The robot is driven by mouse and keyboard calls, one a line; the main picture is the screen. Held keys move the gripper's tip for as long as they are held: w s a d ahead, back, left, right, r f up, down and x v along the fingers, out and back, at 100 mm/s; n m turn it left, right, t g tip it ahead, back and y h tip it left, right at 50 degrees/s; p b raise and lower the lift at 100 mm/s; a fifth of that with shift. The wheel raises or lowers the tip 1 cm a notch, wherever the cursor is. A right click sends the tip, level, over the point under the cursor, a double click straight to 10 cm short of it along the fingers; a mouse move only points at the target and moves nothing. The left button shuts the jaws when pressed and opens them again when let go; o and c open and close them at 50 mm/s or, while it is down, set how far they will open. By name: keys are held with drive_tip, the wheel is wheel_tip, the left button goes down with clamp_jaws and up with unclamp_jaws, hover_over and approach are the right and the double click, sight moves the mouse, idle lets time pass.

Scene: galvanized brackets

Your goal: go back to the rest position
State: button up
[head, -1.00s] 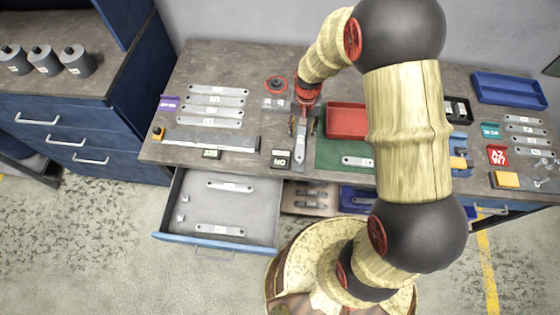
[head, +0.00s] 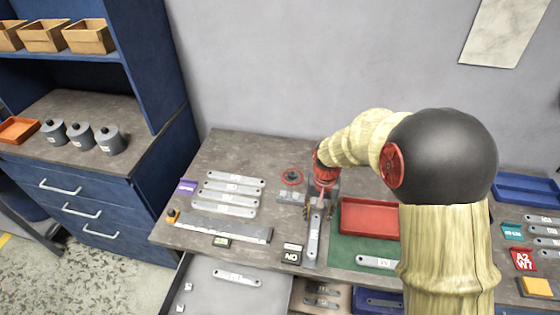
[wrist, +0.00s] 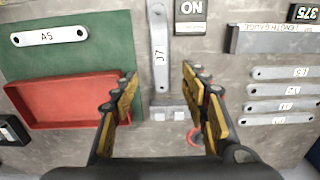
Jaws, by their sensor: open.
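My gripper (head: 313,207) is over the middle of the workbench, pointing down, with its two fingers apart and nothing between them. In the wrist view my gripper (wrist: 160,82) shows its gold-padded fingers spread wide. A flat grey bracket (wrist: 159,45), labelled J7 or similar, lies beyond the gap between the fingertips. It also shows in the head view (head: 315,238), just in front of my gripper. Its height below the fingers is hard to judge.
A red tray (head: 368,217) and green mat (head: 350,249) with a bracket (head: 375,262) lie right of my gripper. Several brackets (head: 232,188) and a length gauge (head: 225,228) lie left. Below, a drawer (head: 205,290) stands open with a bracket (head: 237,277) inside.

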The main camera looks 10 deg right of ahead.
drive_tip(key=s+r+n+t+b, duration=0.1)
drive_tip(key=s+r+b, duration=0.3)
drive_tip(key=s+r, duration=0.4)
drive_tip(key=s+r+n+t+b, duration=0.2)
drive_tip(key=s+r+t+b, duration=0.2)
drive_tip(key=s+r, duration=0.5)
drive_tip(key=s+b, duration=0.1)
drive_tip(key=s, duration=0.4)
drive_tip(key=shift+r+n+t, duration=0.2)
drive_tip(key=shift+n+t, duration=0.1)
